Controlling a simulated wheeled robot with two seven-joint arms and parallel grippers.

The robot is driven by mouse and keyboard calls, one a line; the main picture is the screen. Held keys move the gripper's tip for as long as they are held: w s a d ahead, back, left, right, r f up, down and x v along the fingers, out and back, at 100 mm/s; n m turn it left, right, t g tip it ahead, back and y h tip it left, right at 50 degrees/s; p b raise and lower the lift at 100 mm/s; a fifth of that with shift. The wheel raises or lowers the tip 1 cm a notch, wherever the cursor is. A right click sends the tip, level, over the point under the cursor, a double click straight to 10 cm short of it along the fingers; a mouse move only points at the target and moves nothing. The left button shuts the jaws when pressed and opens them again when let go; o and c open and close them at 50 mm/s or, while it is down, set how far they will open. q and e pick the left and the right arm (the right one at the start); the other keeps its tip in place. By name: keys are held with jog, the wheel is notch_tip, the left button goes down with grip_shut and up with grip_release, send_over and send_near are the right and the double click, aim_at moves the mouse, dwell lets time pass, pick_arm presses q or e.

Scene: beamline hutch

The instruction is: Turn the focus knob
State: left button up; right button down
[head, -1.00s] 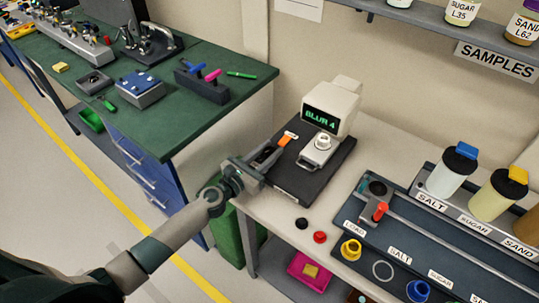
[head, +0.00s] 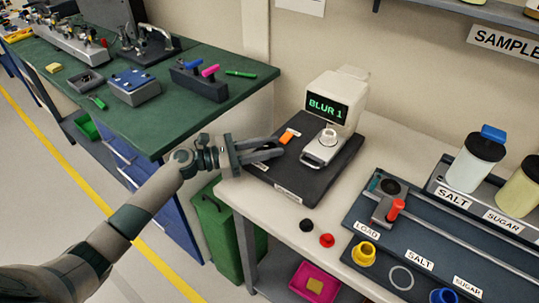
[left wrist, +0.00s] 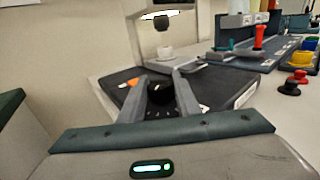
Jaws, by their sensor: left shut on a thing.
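The microscope-like instrument (head: 335,97) stands on a black base (head: 290,180) on the pale bench, and its screen (head: 326,109) reads "BLUR 1". The focus knob (left wrist: 160,93) is a black round knob on the base, seen between my left fingertips in the left wrist view. My left gripper (head: 281,148) reaches in from the left, low over the base, and is shut on the knob. In the head view the fingers hide most or all of the knob. My right gripper is not in view.
An orange tab (head: 288,136) lies close beside my left fingers. A stage with a pale round piece (head: 328,138) is to the right. Black (head: 306,225) and red (head: 326,240) caps sit at the bench front. A sample rail (head: 450,245) stands right.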

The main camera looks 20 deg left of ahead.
pick_arm(q)
jog(key=shift+f+m+g+h+b, duration=0.15)
jog(key=shift+m+g+h+b, duration=0.3)
jog(key=shift+g+b, duration=0.25)
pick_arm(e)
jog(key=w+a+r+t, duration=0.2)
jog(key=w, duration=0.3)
pick_arm(q)
jog(key=shift+m+g+b, duration=0.25)
jog(key=shift+g+b, duration=0.05)
jog(key=shift+m+g+h+b, duration=0.55)
jog(key=shift+m+g+b, duration=0.05)
jog(key=shift+g+b, duration=0.2)
jog(key=shift+m+g+b, duration=0.4)
jog(key=shift+g, duration=0.2)
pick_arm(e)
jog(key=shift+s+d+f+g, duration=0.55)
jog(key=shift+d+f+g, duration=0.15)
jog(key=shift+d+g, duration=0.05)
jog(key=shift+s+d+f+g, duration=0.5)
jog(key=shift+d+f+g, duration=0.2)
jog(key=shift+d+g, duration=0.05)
pick_arm(q)
jog(key=o, duration=1)
jog(key=shift+o, duration=0.2)
jog(key=shift+r, duration=0.25)
